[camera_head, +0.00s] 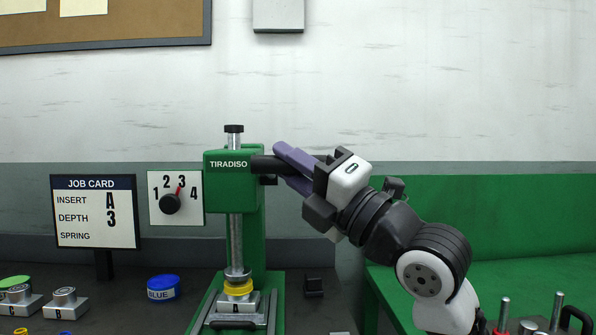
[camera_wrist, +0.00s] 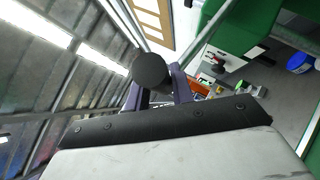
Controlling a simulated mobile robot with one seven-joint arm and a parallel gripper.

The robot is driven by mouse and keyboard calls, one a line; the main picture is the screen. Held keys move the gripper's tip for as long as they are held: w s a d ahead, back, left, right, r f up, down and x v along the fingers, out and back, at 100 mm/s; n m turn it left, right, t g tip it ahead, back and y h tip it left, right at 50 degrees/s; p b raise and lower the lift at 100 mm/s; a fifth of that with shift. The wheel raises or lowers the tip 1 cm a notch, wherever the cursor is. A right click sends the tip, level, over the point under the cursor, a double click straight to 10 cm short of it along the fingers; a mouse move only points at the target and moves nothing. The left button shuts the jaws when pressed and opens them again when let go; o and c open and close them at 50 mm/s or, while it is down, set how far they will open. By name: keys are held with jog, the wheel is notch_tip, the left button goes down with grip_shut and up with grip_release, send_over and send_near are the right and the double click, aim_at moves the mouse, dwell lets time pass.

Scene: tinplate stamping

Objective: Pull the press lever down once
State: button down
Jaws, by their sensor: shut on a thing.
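The green press (camera_head: 234,178), marked TIRADISO, stands on the bench. Its black lever (camera_head: 266,164) sticks out to the right from the press head, roughly level. My gripper (camera_head: 290,165) has its purple fingers at the lever's outer end and is shut on it. In the wrist view the lever's round black end (camera_wrist: 152,71) sits between the purple fingers (camera_wrist: 160,95). Below the ram, an insert marked A (camera_head: 237,308) with a yellow ring (camera_head: 238,287) sits in the press base. The ram's lower end is close above or touching the yellow ring; I cannot tell which.
A job card (camera_head: 95,212) reads insert A, depth 3, spring blank. The depth dial (camera_head: 170,204) points near 3. A blue tin (camera_head: 163,288) and metal inserts (camera_head: 65,303) lie to the left. A small black block (camera_head: 313,286) is right of the press. A green surface (camera_head: 480,275) lies beneath my arm.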

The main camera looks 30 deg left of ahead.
notch_tip(320, 180, down, 7)
jog(key=b, duration=0.5)
dwell(0.3)
jog(key=c, duration=1.3)
grip_release()
jog(key=shift+o, duration=0.5)
jog(key=shift+d, duration=0.1)
jog(key=b+v, duration=0.2)
jog(key=v, duration=1.1)
jog(key=shift+d+f, duration=0.15)
jog(key=shift+d, duration=0.15)
